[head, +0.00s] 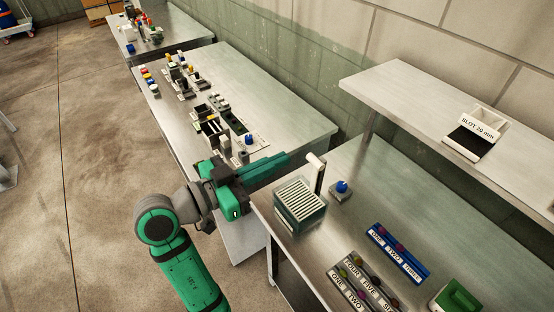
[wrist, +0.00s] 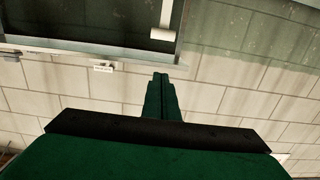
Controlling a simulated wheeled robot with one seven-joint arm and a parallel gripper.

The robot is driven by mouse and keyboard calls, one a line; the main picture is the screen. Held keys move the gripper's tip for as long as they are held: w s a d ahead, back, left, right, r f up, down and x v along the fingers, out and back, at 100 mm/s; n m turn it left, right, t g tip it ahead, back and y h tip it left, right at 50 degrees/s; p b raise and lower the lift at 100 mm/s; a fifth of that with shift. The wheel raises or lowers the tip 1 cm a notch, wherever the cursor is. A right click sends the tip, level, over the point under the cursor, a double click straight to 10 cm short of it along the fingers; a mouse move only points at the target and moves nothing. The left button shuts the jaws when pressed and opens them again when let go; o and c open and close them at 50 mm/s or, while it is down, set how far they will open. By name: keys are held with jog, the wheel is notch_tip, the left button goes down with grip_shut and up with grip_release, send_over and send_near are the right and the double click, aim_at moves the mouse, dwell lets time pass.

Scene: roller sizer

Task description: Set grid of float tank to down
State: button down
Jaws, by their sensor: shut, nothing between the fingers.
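The float tank (head: 300,221) is a dark green box near the left edge of the right-hand table. A pale slatted grid (head: 301,197) lies at its top. A white upright post (head: 318,178) with a short bar at its top stands at the tank's back right. My gripper (head: 287,160) is shut and empty, just left of the post and above the gap between the tables. In the wrist view, its green fingers (wrist: 160,82) are together, and the white bar (wrist: 163,34) shows above their tips, apart from them.
A blue knob (head: 342,187) is right of the tank. Labelled blue (head: 398,254) and grey (head: 362,285) racks and a green block (head: 457,298) lie in front. A shelf (head: 400,88) holds a slot tray (head: 474,135). Another table (head: 265,110) with several small parts is left.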

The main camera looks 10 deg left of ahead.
jog(key=w+d+f, duration=0.4)
jog(key=w+d, duration=0.2)
jog(key=shift+f, duration=0.2)
jog(key=shift+s, duration=0.1)
